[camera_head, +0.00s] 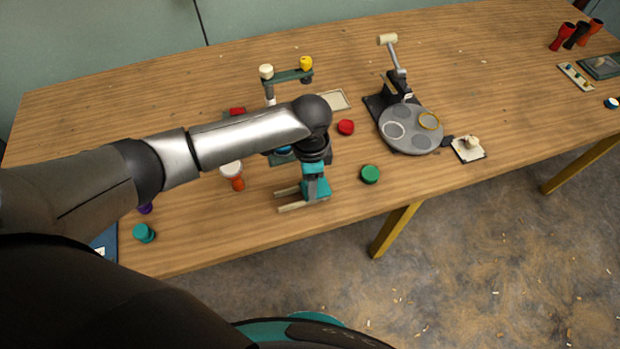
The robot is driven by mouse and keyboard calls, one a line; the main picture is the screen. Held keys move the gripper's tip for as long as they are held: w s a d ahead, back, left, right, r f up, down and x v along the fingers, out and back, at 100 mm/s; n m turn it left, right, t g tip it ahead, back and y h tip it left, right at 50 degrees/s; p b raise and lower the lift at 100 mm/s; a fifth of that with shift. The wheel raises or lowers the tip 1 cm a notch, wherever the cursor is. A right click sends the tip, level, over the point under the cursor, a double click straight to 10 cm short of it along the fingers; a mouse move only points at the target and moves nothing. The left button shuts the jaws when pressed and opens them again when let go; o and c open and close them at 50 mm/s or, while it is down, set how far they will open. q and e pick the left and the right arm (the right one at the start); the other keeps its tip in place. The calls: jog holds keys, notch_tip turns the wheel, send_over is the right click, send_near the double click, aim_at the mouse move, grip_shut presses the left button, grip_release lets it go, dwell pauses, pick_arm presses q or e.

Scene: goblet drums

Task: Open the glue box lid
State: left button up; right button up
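A small pale square box (468,150) with a cream knob on top sits near the table's front edge, right of the round grey plate. It looks like the glue box, and its lid appears closed, though it is small in view. My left gripper (279,200) is over the front of the table, well left of this box. Its two pale fingers point left with a gap between them, and nothing shows between them. My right gripper is not in view.
A press with a round grey plate (410,130) and raised handle stands left of the box. A green disc (370,174) and red disc (346,127) lie nearer my gripper. A teal stand (290,75) is behind my arm. Red and black goblets (575,36) stand far right.

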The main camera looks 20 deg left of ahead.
pick_arm(q)
jog(key=shift+c, duration=0.2)
grip_shut()
dwell(1.1)
